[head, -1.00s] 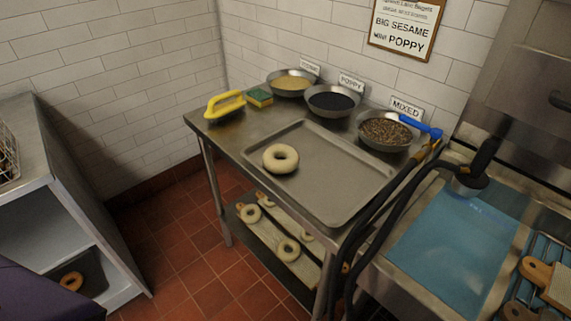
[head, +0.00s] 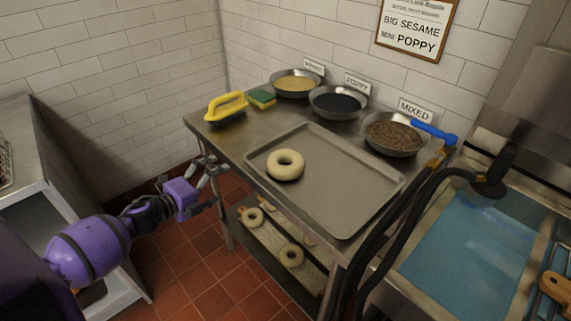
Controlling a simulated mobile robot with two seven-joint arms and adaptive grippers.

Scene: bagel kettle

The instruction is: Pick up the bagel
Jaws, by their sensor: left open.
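A pale, plain bagel (head: 285,165) lies flat in the left part of a grey metal tray (head: 345,212) on the steel table. My left gripper (head: 213,172), on a purple arm, is open and empty. In the picture it is to the left of the bagel, beside the table's left edge and apart from the bagel. My right gripper is not in view.
Bowls of yellow seeds (head: 294,82), black seeds (head: 339,102) and mixed topping (head: 394,132) line the table's back. A yellow-handled brush (head: 226,108) and a sponge (head: 262,98) sit at back left. Dark hoses (head: 385,235) run along the right.

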